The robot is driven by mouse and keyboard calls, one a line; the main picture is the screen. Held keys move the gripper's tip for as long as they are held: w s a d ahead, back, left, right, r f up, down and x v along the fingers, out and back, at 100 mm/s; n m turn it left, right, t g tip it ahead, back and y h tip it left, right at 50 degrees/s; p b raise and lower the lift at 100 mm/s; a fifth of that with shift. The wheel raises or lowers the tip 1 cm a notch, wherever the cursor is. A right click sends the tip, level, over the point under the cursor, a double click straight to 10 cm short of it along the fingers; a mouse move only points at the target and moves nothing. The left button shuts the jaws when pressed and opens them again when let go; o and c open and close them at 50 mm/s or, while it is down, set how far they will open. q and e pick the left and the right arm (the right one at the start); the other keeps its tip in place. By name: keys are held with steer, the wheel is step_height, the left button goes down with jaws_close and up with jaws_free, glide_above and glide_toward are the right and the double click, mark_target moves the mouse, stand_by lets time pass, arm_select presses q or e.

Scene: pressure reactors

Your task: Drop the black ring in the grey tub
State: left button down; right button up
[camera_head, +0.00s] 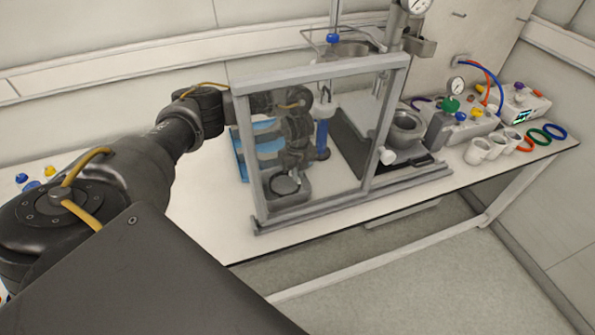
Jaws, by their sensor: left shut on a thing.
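My left arm reaches in from the left and passes behind the clear framed shield. My left gripper (288,173) points down there and is shut on the black ring (273,184), which shows as a thin dark loop. The ring is at the mouth of the small grey tub (291,199), in the lower left part of the shield. Whether the ring touches the tub is too small to tell. The fingertips are dark and hard to separate from the ring. My right gripper is not in view.
The shield's grey frame (385,125) stands between the camera and the gripper. A blue tray (241,158) lies left of the tub, and a blue-based tube (322,140) stands right. A reactor vessel (408,127), white cups (478,151) and coloured rings (540,136) are further right.

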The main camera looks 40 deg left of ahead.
arm_select(q)
steer(key=shift+f, duration=0.45)
steer(key=c, duration=1.5)
jaws_free()
step_height(320, 180, up, 11)
steer(key=shift+p, duration=0.4)
steer(key=shift+f, duration=0.1)
